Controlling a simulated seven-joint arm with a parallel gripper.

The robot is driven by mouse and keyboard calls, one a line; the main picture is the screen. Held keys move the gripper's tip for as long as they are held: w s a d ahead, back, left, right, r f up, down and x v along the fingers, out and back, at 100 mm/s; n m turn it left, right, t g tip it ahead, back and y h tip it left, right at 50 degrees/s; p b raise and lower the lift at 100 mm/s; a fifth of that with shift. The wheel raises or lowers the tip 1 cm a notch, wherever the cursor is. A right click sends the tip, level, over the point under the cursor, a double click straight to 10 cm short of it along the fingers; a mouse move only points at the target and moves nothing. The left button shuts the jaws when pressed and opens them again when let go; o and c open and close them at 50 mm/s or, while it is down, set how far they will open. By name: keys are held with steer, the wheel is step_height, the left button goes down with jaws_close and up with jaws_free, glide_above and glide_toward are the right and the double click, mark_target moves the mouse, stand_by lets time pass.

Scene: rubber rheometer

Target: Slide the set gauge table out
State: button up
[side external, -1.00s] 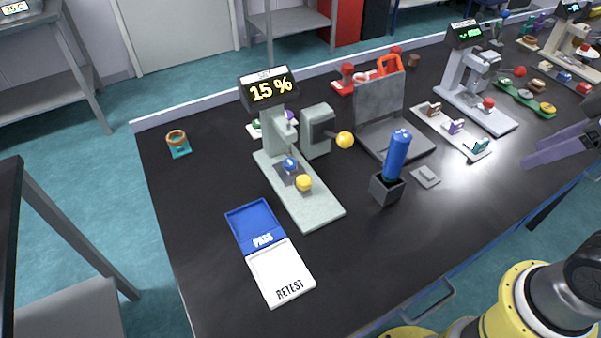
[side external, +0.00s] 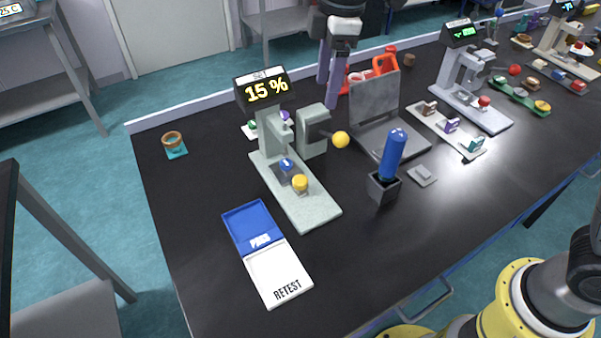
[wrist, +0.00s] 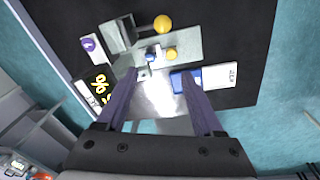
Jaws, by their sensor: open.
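The set gauge (side external: 292,195) stands upright on the black bench, with a pale grey-green base and a display reading 15 %. A small grey block with a yellow knob (side external: 300,183) sits low on its base, beside a blue-topped part (side external: 287,165); I take this block to be its table. A larger yellow ball (side external: 341,140) sticks out from the C-shaped bracket. My gripper (side external: 327,94) is open and empty, in the air apart from the gauge. In the wrist view the gauge's base (wrist: 188,42) and yellow knob (wrist: 172,54) lie beyond my fingers (wrist: 157,88).
Blue PASS and white RETEST trays (side external: 275,272) lie in front of the gauge. A blue-handled tool (side external: 393,155) stands in a dark holder to the right, before a grey L-shaped plate (side external: 376,100). A copper ring on a teal base (side external: 174,145) stands left. The bench's front is clear.

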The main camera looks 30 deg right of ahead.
steer(key=n+g, duration=0.1)
glide_above(301, 180)
step_height(301, 180, down, 6)
steer(key=shift+h, duration=0.3)
step_height(301, 180, down, 14)
steer(key=shift+w+f, duration=0.1)
steer(key=shift+w, duration=0.05)
jaws_close()
stand_by(1.1)
